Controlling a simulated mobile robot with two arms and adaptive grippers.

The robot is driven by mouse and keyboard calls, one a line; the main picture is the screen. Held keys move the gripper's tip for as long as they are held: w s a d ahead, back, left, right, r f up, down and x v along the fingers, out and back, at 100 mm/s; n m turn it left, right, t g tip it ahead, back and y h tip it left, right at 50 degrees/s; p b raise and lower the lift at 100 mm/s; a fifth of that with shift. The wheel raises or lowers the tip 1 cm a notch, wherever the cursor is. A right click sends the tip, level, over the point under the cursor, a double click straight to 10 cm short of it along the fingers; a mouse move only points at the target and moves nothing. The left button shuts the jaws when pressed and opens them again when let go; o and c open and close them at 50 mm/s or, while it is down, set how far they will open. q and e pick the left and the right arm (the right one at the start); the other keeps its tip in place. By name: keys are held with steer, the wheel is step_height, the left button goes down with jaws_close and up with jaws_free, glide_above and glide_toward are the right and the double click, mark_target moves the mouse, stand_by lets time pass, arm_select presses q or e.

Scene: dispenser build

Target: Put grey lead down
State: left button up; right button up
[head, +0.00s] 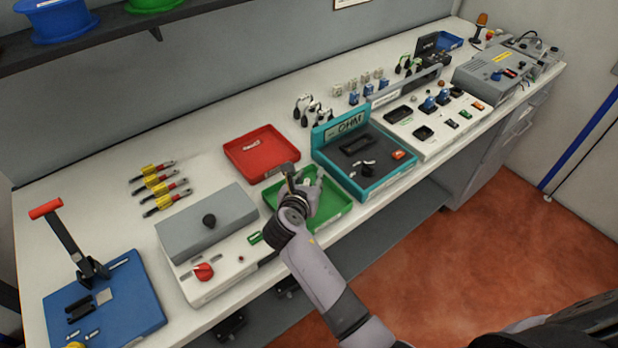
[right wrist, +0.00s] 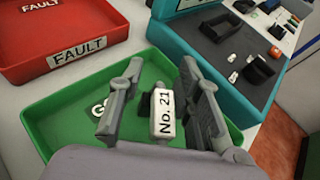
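My right gripper (head: 304,182) is over the green tray (head: 338,205). In the right wrist view, its two fingers (right wrist: 163,95) stand apart, one on each side of a lead with a white "No. 21" label (right wrist: 164,115) and a dark grey end. Green shows between the left finger and the lead; the right finger is very close to it. I cannot tell whether the lead rests on the tray floor. The tray (right wrist: 62,120) has white lettering, partly hidden by the left finger. My left gripper is not in view.
A red FAULT tray (head: 243,142) stands behind the green one. A teal-edged tester (head: 325,135) is to the right, a grey-lidded box (head: 180,235) to the left. Several yellow-and-red leads (head: 158,185) lie at the back left. A blue lever press (head: 140,290) stands at far left.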

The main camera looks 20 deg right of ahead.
steer(key=shift+r, duration=0.15)
steer(key=shift+s+a+r+p, duration=0.1)
steer(key=shift+s+r+p, duration=0.15)
steer(key=shift+p, duration=0.1)
steer(key=p+v, duration=0.8)
steer(key=v, duration=0.3)
steer(key=shift+s, duration=0.2)
